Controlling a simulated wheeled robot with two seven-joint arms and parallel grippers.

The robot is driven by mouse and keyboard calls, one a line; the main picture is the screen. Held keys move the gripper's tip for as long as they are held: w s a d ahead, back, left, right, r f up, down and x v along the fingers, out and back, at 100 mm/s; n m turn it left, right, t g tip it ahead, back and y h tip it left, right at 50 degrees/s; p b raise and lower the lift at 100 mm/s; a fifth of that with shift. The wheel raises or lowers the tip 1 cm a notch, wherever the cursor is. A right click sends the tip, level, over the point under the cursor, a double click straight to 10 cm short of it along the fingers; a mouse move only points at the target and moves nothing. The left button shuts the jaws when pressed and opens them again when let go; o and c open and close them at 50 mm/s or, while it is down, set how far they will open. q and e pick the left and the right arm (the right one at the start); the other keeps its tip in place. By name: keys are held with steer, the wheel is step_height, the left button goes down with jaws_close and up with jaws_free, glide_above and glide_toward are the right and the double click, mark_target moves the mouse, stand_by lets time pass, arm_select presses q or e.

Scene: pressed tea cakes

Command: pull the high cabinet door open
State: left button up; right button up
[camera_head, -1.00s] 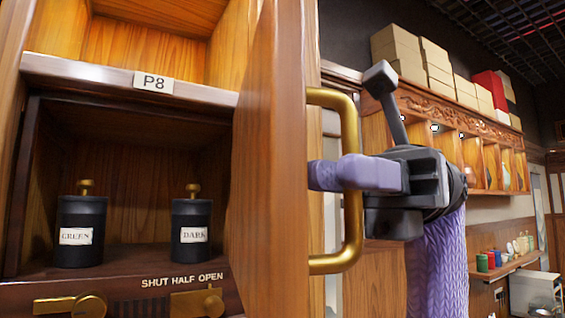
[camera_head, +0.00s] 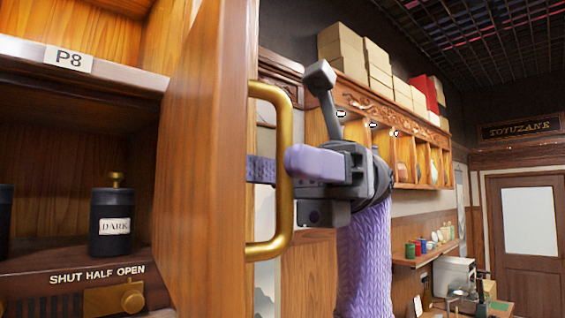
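The high cabinet door (camera_head: 205,170) is orange-brown wood and stands open, seen at a steep angle. The cabinet's inside shows to its left. Its brass loop handle (camera_head: 265,249) is on the door's right side. My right gripper (camera_head: 287,165) is at the handle's upright bar, with one purple finger in front of it and another partly hidden behind. The fingers appear shut on the bar. My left gripper is not in view.
A black canister marked DARK (camera_head: 111,222) stands in the lower compartment, below a shelf labelled P8 (camera_head: 68,58). A wall shelf with boxes (camera_head: 341,52) is at the right. A small shelf (camera_head: 428,254) holds coloured tins. A far door (camera_head: 530,240) stands beyond.

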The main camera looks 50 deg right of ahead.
steer(key=d+p, duration=0.1)
steer(key=d, duration=0.9)
steer(key=shift+w, duration=0.2)
